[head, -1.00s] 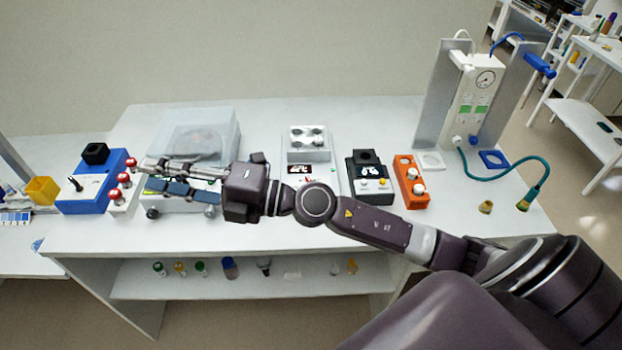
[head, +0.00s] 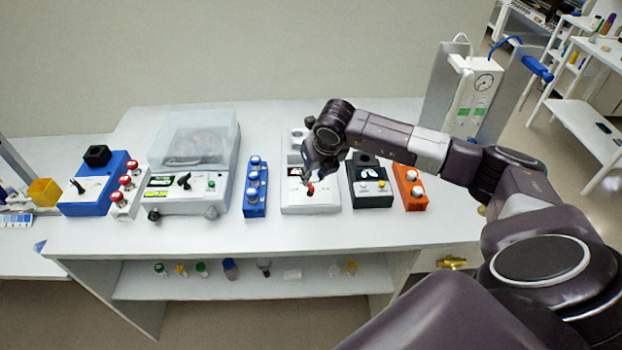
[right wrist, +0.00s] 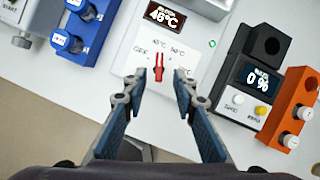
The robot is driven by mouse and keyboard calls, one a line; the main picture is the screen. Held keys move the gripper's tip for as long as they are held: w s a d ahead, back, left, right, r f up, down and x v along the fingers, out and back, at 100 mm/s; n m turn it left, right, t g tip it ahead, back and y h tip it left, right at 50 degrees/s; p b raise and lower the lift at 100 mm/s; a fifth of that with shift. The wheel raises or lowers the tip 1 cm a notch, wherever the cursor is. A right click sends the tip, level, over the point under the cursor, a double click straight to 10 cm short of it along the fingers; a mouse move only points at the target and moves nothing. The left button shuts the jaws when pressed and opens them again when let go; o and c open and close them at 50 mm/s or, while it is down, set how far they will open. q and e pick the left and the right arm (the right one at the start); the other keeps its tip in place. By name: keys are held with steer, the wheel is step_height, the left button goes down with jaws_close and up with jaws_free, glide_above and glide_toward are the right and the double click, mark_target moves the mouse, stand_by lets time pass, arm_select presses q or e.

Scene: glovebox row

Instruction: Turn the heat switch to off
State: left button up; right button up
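The heat switch is a small red knob (right wrist: 158,68) on the front panel of a white heater block (head: 318,205). It also shows in the head view (head: 310,188). In the right wrist view it stands roughly upright in the picture, pointing between the two upper temperature labels. The OFF label (right wrist: 140,52) is to its left. The display (right wrist: 163,14) reads about 46°C. My right gripper (right wrist: 156,84) is open and empty, its fingertips apart on either side of the knob's near end; I cannot tell whether they touch it. My left gripper is out of view.
A blue rack with blue-capped vials (head: 255,196) stands left of the heater. A black device (head: 371,188) and an orange rack (head: 409,192) stand close on its right. A lidded centrifuge (head: 190,195) is further left. The table front is clear.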

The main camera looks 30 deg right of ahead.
mark_target(310, 184)
steer(key=shift+p+x, duration=0.6)
steer(key=shift+x, duration=1.65)
jaws_close()
